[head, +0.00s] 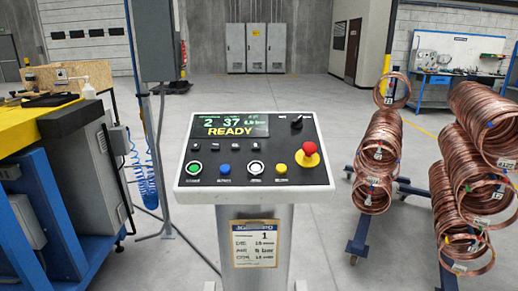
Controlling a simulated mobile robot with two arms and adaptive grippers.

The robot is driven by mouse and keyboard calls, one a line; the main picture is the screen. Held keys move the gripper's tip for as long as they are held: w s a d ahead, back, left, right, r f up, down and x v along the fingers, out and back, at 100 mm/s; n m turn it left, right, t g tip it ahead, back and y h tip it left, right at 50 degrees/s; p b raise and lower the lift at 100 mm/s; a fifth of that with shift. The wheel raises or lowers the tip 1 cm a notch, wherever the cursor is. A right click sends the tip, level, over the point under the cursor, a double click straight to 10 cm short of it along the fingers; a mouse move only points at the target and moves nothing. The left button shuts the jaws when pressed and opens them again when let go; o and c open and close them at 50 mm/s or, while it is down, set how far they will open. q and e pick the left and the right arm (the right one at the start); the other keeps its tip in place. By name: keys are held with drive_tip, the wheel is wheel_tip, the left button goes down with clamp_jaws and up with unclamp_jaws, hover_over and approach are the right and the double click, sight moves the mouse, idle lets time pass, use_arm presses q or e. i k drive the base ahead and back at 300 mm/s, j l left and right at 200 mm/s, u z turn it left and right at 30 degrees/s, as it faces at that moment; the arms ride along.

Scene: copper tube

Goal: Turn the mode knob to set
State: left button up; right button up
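The control panel (254,179) stands on a grey pedestal in the middle of the head view, facing me. The mode knob (296,122) is a small black knob at the panel's upper right, with a small label to its left that I cannot read for sure. Its pointer direction is too small to tell. A screen (230,126) at the upper left of the panel reads READY in yellow with green figures above. Neither of my grippers is in view, and nothing touches the knob.
A red mushroom button (309,148) on a yellow base sits just below the knob. Green (194,168), blue (224,169), white (255,168) and yellow (281,169) buttons line the lower panel. Copper coils (378,150) hang on racks at right; a yellow-topped bench (30,128) stands left.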

sight(297, 124)
drive_tip(key=i+j+z, duration=0.15)
drive_tip(key=j, duration=0.25)
drive_tip(key=i+j+z, duration=0.15)
drive_tip(key=j, duration=0.25)
drive_tip(key=j+z, duration=0.2)
drive_tip(key=j, duration=0.2)
drive_tip(key=i+j+z, duration=0.15)
drive_tip(key=j, duration=0.3)
